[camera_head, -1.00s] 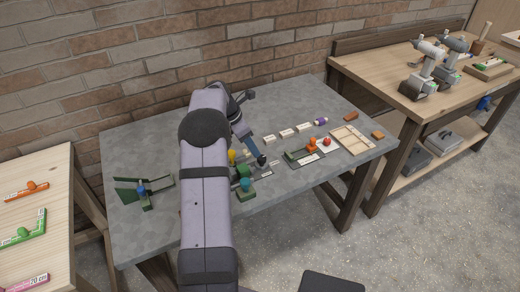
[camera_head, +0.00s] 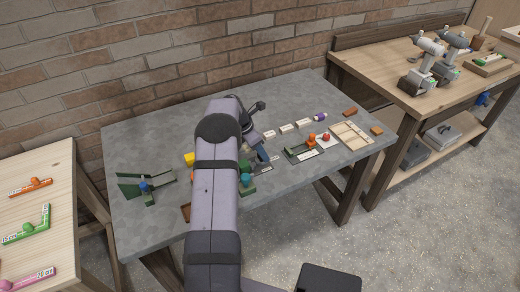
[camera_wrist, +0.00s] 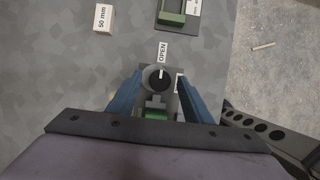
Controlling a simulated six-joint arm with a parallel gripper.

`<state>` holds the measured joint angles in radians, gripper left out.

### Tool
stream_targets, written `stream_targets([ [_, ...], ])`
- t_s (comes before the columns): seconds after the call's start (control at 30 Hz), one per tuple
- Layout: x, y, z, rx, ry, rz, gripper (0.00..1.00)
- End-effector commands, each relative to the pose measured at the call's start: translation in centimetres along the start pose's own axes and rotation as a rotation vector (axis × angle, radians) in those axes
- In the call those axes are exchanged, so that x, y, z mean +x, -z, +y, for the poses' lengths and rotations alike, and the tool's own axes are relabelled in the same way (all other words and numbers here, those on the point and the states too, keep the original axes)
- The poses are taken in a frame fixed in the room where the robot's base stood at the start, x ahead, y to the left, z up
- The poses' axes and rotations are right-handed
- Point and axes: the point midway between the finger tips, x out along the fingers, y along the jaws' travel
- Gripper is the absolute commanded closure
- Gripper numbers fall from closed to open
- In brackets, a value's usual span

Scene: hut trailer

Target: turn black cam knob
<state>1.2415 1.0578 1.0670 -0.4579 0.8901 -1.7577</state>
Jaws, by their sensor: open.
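The black cam knob (camera_wrist: 159,77) is round and shows a white pointer line directed up toward a white label reading OPEN (camera_wrist: 162,52). It sits on a grey fixture with a green part (camera_wrist: 156,114) nearer the wrist. My gripper (camera_wrist: 160,84) is open, with one blue finger on each side of the knob in the wrist view. I cannot tell whether either finger touches it. In the head view a blue finger of my gripper (camera_head: 263,155) shows just right of my arm, low over the grey table (camera_head: 290,95). The knob cannot be made out there.
A second label (camera_wrist: 179,84) lies beside the right finger, partly hidden. A green fixture (camera_head: 302,150) with an orange part, white blocks (camera_head: 286,129) and a wooden tray (camera_head: 350,135) stand to the right.

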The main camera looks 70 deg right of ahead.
Motion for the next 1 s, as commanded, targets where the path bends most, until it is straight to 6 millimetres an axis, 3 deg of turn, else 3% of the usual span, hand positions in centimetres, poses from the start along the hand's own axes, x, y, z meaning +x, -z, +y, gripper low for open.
stream_targets([
  [0.3,0.23,0.0,-0.01,0.0,0.0,0.0,0.57],
  [0.47,0.21,0.0,-0.01,0.0,0.0,0.0,0.95],
  [1.0,0.29,-0.02,0.19,0.101,0.041,-0.001,0.96],
])
